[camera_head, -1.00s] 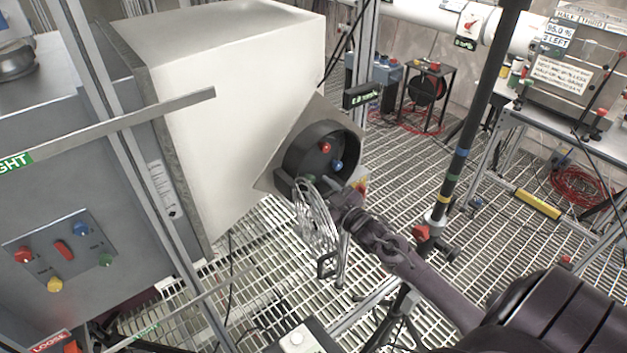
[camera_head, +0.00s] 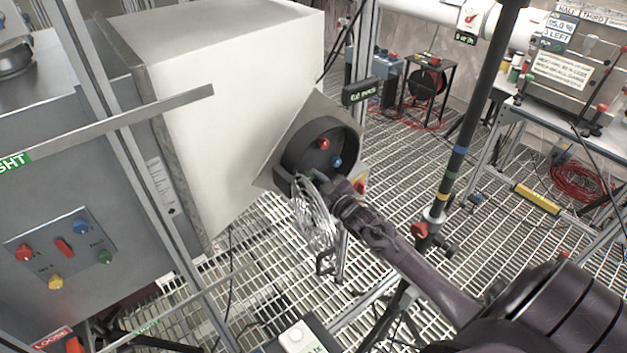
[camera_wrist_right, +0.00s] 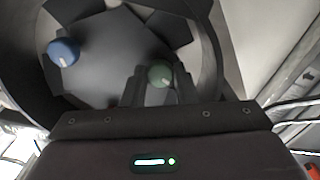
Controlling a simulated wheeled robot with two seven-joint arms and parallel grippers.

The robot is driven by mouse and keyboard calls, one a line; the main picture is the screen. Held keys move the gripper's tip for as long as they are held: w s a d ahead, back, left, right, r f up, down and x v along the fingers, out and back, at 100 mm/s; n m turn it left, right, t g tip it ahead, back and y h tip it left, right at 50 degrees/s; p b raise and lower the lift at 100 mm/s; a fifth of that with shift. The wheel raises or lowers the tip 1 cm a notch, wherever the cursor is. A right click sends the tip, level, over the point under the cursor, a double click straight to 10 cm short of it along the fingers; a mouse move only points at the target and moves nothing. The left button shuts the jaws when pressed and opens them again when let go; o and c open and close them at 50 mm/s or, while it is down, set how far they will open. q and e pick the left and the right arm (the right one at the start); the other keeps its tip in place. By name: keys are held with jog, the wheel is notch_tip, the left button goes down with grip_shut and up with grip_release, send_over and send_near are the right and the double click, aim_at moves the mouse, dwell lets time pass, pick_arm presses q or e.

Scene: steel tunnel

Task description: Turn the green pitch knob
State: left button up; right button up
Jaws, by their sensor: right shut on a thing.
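The green pitch knob (camera_wrist_right: 160,76) is a small round knob with a pale mark, inside a dark round housing. In the right wrist view it sits between the fingers of my right gripper (camera_wrist_right: 158,84), which is shut on it. In the head view my right gripper (camera_head: 303,183) reaches the lower edge of the dark round housing (camera_head: 297,150), and the green knob is hidden there. A red knob (camera_head: 323,144) and a blue knob (camera_head: 335,162) are in the same housing. The blue knob also shows in the right wrist view (camera_wrist_right: 64,52). My left gripper is not in view.
A big pale box (camera_head: 230,90) stands left of the housing. A dark pole (camera_head: 458,160) rises right of my forearm. A knob panel (camera_head: 62,250) is at left. The floor is open grating.

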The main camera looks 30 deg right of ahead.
jog(key=shift+m, duration=0.3)
jog(key=m+p, duration=0.1)
jog(key=m, duration=0.2)
jog(key=shift+m, duration=0.4)
jog(key=shift+m+p, duration=0.4)
jog(key=shift+m, duration=1.7)
jog(key=o, duration=1)
jog(key=shift+s, duration=0.1)
